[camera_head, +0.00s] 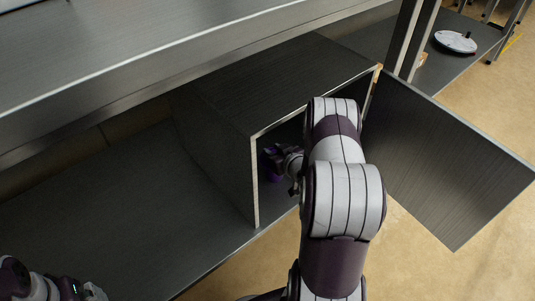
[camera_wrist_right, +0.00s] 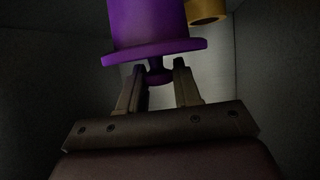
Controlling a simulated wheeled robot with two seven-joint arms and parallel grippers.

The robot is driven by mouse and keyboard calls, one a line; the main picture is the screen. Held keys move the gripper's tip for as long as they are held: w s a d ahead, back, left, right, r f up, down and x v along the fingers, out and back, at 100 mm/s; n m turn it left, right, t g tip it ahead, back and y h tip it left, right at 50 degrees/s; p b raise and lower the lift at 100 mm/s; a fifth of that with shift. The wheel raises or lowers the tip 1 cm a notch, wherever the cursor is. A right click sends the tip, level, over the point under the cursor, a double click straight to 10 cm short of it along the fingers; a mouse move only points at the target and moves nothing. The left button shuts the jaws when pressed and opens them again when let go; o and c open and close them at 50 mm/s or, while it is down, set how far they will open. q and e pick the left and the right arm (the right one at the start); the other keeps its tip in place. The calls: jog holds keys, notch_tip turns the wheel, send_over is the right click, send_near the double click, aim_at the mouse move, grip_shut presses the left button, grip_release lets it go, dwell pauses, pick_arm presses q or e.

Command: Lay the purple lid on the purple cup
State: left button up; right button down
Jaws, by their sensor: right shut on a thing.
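In the right wrist view the purple lid (camera_wrist_right: 153,52) shows as a wide flange with a small knob. My right gripper (camera_wrist_right: 158,78) has its two fingers on either side of this knob and is shut on it. The purple cup (camera_wrist_right: 146,20) shows as a purple cylinder against the lid's other side; whether the lid touches it all round I cannot tell. In the head view my right gripper (camera_head: 291,163) reaches into the open dark box, and a purple thing (camera_head: 274,158) shows beside it. My left gripper is not seen; only part of my left arm shows at the lower left.
The dark hood box (camera_head: 255,180) stands on a dark shelf (camera_head: 110,215), its door (camera_head: 450,165) swung open to the right. A yellow-brown round thing (camera_wrist_right: 206,10) is close beside the purple cup. A white round device (camera_head: 455,41) lies on the far shelf.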

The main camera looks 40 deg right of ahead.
jog(key=shift+s+r, duration=0.15)
jog(key=shift+s, duration=0.1)
jog(key=shift+f, duration=0.2)
jog(key=c, duration=0.8)
grip_release()
jog(key=shift+r, duration=0.1)
jog(key=shift+r, duration=0.2)
jog(key=p+v, duration=0.6)
jog(key=v, duration=0.6)
jog(key=shift+d, duration=0.1)
